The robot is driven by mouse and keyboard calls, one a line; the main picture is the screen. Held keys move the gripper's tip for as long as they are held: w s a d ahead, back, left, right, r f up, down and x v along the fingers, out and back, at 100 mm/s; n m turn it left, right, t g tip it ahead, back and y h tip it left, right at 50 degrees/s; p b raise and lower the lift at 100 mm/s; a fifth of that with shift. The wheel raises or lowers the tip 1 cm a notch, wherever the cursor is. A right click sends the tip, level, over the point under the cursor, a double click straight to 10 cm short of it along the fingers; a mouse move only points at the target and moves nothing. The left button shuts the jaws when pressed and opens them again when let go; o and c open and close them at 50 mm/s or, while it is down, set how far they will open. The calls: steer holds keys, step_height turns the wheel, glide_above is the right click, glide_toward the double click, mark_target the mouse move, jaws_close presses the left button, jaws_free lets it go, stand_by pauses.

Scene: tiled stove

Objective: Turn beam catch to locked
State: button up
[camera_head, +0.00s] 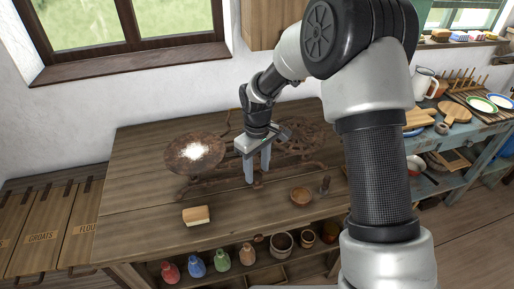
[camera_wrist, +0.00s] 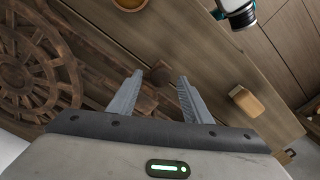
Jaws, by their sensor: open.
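A rusty brown balance scale (camera_head: 205,178) stands on the wooden table. Its round left pan (camera_head: 193,153) catches the light, and an ornate openwork round part (camera_head: 300,137) is at its right. The openwork also fills the left of the wrist view (camera_wrist: 38,75). My gripper (camera_head: 258,177) is open, pointing down over the front middle of the scale. In the wrist view, a small dark brown piece (camera_wrist: 160,74) shows between my open fingertips (camera_wrist: 160,80); it may be the beam catch. I cannot tell its setting or whether a finger touches it.
A pale block (camera_head: 196,215) lies at the front left of the table. A small bowl (camera_head: 301,195) and a small dark upright item (camera_head: 324,186) stand right of my gripper. Coloured bottles (camera_head: 221,261) and pots sit on the shelf below. The table's left side is clear.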

step_height(320, 180, up, 16)
steer(key=p, duration=0.1)
steer(key=shift+r, duration=0.2)
steer(key=shift+s, duration=0.1)
steer(key=shift+c, duration=0.2)
steer(key=m+t+p, duration=0.2)
steer(key=m+t, duration=0.3)
steer(key=m, duration=0.4)
glide_toward(257, 177)
steer(key=shift+g, duration=0.3)
steer(key=b+x, duration=0.2)
steer(key=x, duration=0.2)
steer(key=w+b+x, duration=0.1)
steer(key=b+x, duration=0.1)
steer(key=x, duration=0.2)
steer(key=shift+w, duration=0.15)
steer(key=shift+r, duration=0.1)
steer(key=shift+c, duration=0.2)
steer(key=c, duration=1)
